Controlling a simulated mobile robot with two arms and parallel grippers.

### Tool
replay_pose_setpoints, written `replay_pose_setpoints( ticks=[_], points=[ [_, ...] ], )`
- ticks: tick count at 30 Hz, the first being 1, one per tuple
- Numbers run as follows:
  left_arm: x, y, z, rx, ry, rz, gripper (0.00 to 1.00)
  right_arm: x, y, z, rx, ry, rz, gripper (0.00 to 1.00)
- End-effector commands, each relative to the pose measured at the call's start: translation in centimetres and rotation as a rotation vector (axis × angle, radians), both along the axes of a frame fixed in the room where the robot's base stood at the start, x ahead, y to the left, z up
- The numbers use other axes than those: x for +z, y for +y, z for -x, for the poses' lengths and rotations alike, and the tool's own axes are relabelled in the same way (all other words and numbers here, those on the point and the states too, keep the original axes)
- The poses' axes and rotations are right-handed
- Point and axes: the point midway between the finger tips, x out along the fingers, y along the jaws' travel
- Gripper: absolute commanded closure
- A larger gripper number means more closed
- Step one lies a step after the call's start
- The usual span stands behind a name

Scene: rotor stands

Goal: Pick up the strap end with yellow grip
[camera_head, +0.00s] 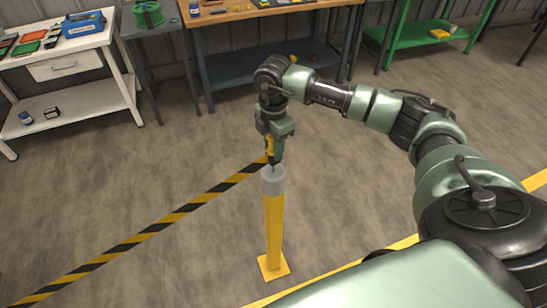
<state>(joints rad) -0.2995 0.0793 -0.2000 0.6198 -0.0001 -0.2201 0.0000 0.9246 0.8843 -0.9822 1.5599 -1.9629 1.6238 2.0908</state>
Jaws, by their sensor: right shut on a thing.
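The strap (170,217) is a black and yellow striped band that runs from the lower left up to the top of a post. Its end with the yellow grip (269,145) is at my right gripper (274,160). My right gripper points down just above the grey cap of the yellow post (274,225) and is shut on the yellow grip. The fingers hide part of the grip, and I cannot tell whether it touches the cap. My left gripper is not in view.
A white workbench (60,47) with tools stands at the back left. A wooden-topped bench (235,13) and a green table (420,32) stand along the back wall. A yellow line (402,243) crosses the floor. The floor around the post is open.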

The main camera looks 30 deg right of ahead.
Motion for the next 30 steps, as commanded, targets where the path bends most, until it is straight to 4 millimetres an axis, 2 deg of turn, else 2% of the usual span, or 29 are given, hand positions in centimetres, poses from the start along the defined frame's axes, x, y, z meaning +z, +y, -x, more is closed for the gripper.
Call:
replay_pose_setpoints(
  ticks=[1, 9, 15, 21, 26, 30],
  points=[
    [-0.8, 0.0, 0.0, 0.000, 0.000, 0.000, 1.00, 1.2, 0.0, -0.2, 0.002, -0.009, 0.000, 1.00],
    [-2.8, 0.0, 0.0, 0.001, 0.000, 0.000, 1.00, 9.2, 0.0, -0.2, 0.001, -0.010, 0.000, 1.00],
    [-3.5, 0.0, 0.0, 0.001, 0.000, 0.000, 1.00, 13.4, 0.0, -0.1, 0.000, -0.007, -0.001, 1.00],
    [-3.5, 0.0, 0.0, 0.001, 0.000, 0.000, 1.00, 15.3, 0.0, -0.1, 0.000, -0.003, -0.001, 1.00],
    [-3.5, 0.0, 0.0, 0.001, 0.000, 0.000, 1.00, 15.5, 0.0, 0.0, 0.009, -0.002, 0.000, 1.00],
    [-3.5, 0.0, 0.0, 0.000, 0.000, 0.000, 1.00, 15.4, 0.4, 0.1, 0.118, -0.004, 0.002, 1.00]
  ],
)
